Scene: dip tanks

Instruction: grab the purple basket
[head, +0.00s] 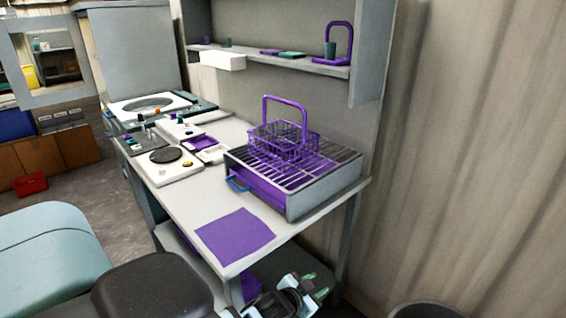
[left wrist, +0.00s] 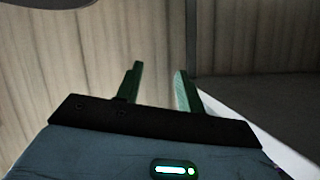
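The purple basket (head: 284,150) is a wire basket with a tall upright loop handle. In the head view it stands on the slatted top of a grey drip rack (head: 325,187), towards the back of the bench. My left gripper (head: 314,284) is low in the head view, in front of the bench and well short of the basket. Its green fingers are apart with nothing between them in the left wrist view (left wrist: 160,70). The basket does not show in the left wrist view. My right gripper is not in view.
A purple mat (head: 235,236) lies on the bench's front part. White units with small knobs and a dark disc (head: 166,155) stand left of the rack. A shelf (head: 300,64) above holds small items and another purple loop handle (head: 350,38). A corrugated wall (head: 470,150) bounds the right.

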